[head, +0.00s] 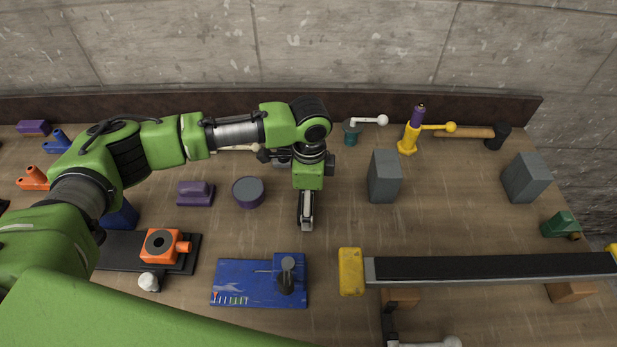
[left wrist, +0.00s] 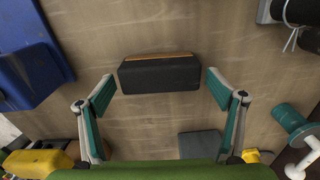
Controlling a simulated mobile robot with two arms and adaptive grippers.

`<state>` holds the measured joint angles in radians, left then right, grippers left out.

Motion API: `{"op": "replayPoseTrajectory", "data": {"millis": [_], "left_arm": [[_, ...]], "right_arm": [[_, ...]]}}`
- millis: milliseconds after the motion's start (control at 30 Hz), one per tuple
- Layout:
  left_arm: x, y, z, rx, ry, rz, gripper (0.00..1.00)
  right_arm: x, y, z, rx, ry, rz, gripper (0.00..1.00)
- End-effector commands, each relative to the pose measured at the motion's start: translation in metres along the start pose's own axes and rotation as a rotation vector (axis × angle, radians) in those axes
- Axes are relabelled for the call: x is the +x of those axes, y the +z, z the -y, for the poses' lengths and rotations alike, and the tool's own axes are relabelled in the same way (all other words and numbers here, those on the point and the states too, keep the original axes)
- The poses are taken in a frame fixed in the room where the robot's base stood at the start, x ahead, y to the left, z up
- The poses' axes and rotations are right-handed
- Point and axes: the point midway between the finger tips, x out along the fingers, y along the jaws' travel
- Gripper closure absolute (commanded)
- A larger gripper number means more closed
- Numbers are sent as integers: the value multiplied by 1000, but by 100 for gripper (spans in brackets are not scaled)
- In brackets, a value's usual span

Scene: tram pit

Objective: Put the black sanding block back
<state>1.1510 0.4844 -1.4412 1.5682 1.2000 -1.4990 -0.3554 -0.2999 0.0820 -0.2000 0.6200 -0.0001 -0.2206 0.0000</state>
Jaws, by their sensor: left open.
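The black sanding block (left wrist: 158,75), a dark block with a thin wood-coloured edge, lies on the bench top in the left wrist view. My left gripper (left wrist: 160,88) is open, with one finger to each side of the block and gaps between. In the head view my left gripper (head: 307,212) points down over the middle of the bench, and I cannot make out the block beneath it. My right gripper is not in view.
A blue board (head: 232,291) with a dark knob lies in front. A purple round tin (head: 248,192) stands left and a grey block (head: 384,177) right. A long black-topped bar (head: 480,268) with a yellow end (head: 351,271) spans the front right. Bare bench lies right of centre.

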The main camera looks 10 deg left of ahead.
Motion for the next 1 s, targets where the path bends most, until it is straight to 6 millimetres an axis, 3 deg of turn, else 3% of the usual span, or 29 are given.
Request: {"op": "replayPoseTrajectory", "data": {"millis": [33, 233, 400, 533, 733, 1000], "left_arm": [[-1, 0, 1, 0, -3, -2, 14], [-50, 2, -1, 0, -4, -3, 14], [-94, 2, 0, -2, -4, -2, 14], [-117, 2, -1, -1, -2, -2, 14], [-135, 2, -2, -1, 0, 0, 14], [-138, 2, -2, -1, 2, 1, 14]], "right_arm": [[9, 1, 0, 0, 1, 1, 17], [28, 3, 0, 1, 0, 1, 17], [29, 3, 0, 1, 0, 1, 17], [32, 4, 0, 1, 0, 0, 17], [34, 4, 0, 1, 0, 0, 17], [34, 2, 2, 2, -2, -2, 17]]}}
